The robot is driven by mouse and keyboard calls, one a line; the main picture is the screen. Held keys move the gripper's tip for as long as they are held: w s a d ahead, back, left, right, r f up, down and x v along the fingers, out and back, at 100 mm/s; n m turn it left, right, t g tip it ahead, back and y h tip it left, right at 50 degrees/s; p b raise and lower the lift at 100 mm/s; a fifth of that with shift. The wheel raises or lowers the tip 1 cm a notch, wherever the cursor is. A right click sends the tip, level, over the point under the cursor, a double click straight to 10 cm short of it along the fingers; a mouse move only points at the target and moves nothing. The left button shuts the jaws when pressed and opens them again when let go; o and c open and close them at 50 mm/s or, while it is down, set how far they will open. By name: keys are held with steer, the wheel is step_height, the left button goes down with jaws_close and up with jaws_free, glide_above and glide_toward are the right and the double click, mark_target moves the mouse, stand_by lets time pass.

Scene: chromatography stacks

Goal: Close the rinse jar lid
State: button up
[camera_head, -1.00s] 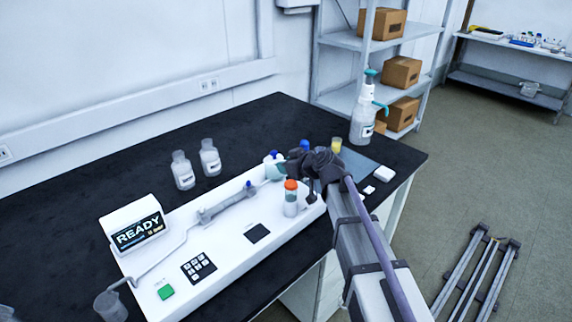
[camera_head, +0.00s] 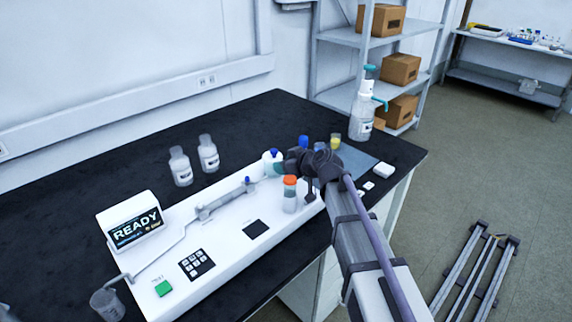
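My gripper (camera_head: 286,164) is at the right end of the white instrument, seen from behind along my arm. Its fingertips are small and partly hidden, so I cannot tell how far they are open. A white vessel with a blue top (camera_head: 271,158) is just left of my gripper, overlapping it in the picture; I cannot tell whether they touch. A clear jar with an orange top (camera_head: 290,195) stands upright on the instrument, nearer the camera, just below my gripper. No readable label shows which is the rinse jar, and no open lid is clear.
The white instrument (camera_head: 215,255) has a READY screen (camera_head: 137,229). Two clear bottles (camera_head: 180,168) stand behind it on the black bench (camera_head: 90,168). A pump bottle (camera_head: 361,117), a blue-capped item (camera_head: 304,142) and a yellow vial (camera_head: 335,141) stand beyond my gripper.

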steer(key=shift+o, duration=0.4)
steer(key=shift+s+d+r, duration=0.15)
steer(key=shift+d+r, duration=0.05)
steer(key=p+v, duration=0.5)
steer(key=v, duration=0.5)
steer(key=shift+s+d, duration=0.1)
steer(key=s+d+m+g+h+p, duration=0.4)
steer(key=s+d, duration=0.3)
steer(key=s, duration=0.3)
steer(key=s+d+m+g+h+p, duration=0.4)
steer(key=s+d, duration=0.3)
steer(key=s, duration=0.3)
steer(key=shift+f+m+h, duration=0.5)
steer(key=shift+m, duration=0.2)
